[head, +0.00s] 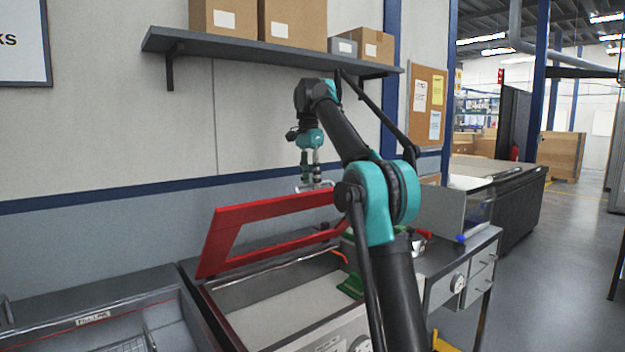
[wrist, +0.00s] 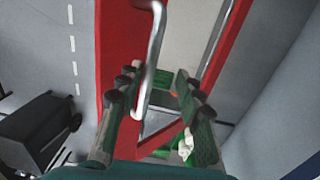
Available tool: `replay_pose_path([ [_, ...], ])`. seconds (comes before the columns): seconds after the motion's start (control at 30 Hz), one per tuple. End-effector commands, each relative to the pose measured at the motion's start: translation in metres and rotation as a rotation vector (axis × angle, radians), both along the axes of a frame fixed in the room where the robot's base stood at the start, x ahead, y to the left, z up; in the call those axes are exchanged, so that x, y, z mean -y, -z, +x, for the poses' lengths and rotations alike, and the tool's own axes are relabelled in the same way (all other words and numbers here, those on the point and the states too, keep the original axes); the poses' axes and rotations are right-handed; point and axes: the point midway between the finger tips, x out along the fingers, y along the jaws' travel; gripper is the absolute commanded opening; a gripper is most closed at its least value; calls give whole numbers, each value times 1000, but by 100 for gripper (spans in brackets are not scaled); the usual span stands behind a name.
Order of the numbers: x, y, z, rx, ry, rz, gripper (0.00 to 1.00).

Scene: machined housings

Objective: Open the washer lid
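The washer lid (head: 265,211) is a red frame that stands raised and tilted above the open washer basin (head: 275,300) in the head view. The lid (wrist: 112,50) also fills the middle of the wrist view. Its metal bar handle (wrist: 152,55) reaches down between my fingers, nearer the left one. My gripper (head: 311,178) is at the lid's top edge by the handle. In the wrist view my gripper (wrist: 160,95) has its fingers spread apart, with a gap visible between the right finger and the handle. Whether the left finger touches the handle is unclear.
A grey shelf (head: 270,55) with cardboard boxes hangs on the wall above. A second basin marked with a label (head: 93,316) stands at left. A workbench (head: 470,255) with drawers and a gauge is at right. A green item (head: 351,286) lies inside the washer.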

Motion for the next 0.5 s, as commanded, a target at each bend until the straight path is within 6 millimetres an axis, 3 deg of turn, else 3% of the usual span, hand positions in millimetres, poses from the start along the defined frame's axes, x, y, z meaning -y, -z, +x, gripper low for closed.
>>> replay_pose_path([
  [0.5,5,0,-4,-2,3,-4,32],
])
